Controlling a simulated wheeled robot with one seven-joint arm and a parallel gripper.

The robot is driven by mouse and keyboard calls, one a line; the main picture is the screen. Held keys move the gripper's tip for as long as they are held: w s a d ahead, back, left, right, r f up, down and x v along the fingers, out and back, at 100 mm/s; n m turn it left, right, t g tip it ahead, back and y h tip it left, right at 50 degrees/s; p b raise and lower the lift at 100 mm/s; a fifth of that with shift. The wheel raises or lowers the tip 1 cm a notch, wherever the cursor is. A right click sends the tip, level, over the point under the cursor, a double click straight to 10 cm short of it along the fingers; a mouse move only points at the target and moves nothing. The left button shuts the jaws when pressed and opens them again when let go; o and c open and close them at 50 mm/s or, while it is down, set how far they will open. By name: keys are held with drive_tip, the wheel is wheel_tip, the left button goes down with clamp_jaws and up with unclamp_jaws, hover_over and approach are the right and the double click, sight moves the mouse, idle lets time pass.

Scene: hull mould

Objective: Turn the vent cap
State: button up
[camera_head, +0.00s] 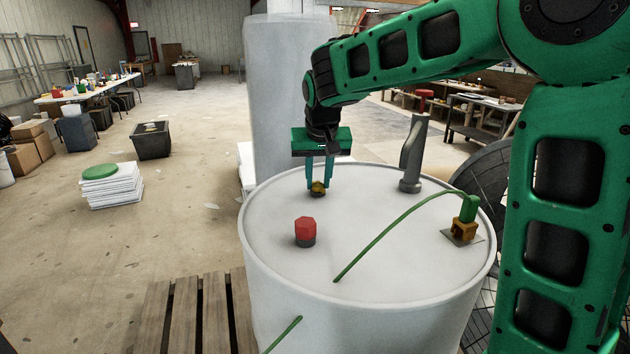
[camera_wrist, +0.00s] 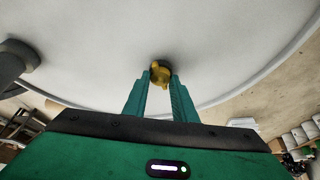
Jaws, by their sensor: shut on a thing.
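The vent cap is a small yellow-brass knob (camera_head: 318,188) on top of the white drum (camera_head: 365,275), near its far left rim. It also shows in the wrist view (camera_wrist: 161,76) between my fingertips. My gripper (camera_head: 318,184) points down from above with its teal fingers shut on the vent cap. The fingers hide part of the cap's sides. A red hexagonal cap on a dark base (camera_head: 305,231) stands on the drum lid, nearer the head camera.
A grey upright handle (camera_head: 411,155) stands on the lid at the back right. A brass fitting with a green hose (camera_head: 462,229) sits at the right rim, its hose crossing the lid. A wooden pallet (camera_head: 190,315) lies at the lower left. A tall translucent white container (camera_head: 275,100) stands behind the drum.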

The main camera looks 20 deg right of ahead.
drive_tip(key=n, duration=0.2)
drive_tip(key=n+y, duration=0.1)
drive_tip(key=shift+d+r+n, duration=0.1)
drive_tip(key=shift+d+n, duration=0.1)
drive_tip(key=shift+n, duration=0.2)
drive_tip(key=n+y, duration=0.1)
drive_tip(key=n, duration=0.2)
drive_tip(key=shift+w+d+n+y, duration=0.1)
drive_tip(key=shift+d+n+y, duration=0.05)
drive_tip(key=shift+n+y, duration=0.2)
drive_tip(key=n+y, duration=0.1)
drive_tip(key=n, duration=0.1)
drive_tip(key=n+g, duration=0.1)
drive_tip(key=n, duration=0.1)
drive_tip(key=shift+w+d+y, duration=0.15)
drive_tip(key=shift+d+y, duration=0.05)
drive_tip(key=shift+y, duration=0.15)
drive_tip(key=shift+w+n+g+y, duration=0.1)
drive_tip(key=shift+n+g+y, duration=0.3)
drive_tip(key=shift+n, duration=1.45)
drive_tip(key=shift+d, duration=0.1)
drive_tip(key=o, duration=1)
drive_tip(key=shift+o, duration=0.2)
drive_tip(key=v, duration=1)
drive_tip(key=shift+r, duration=0.35)
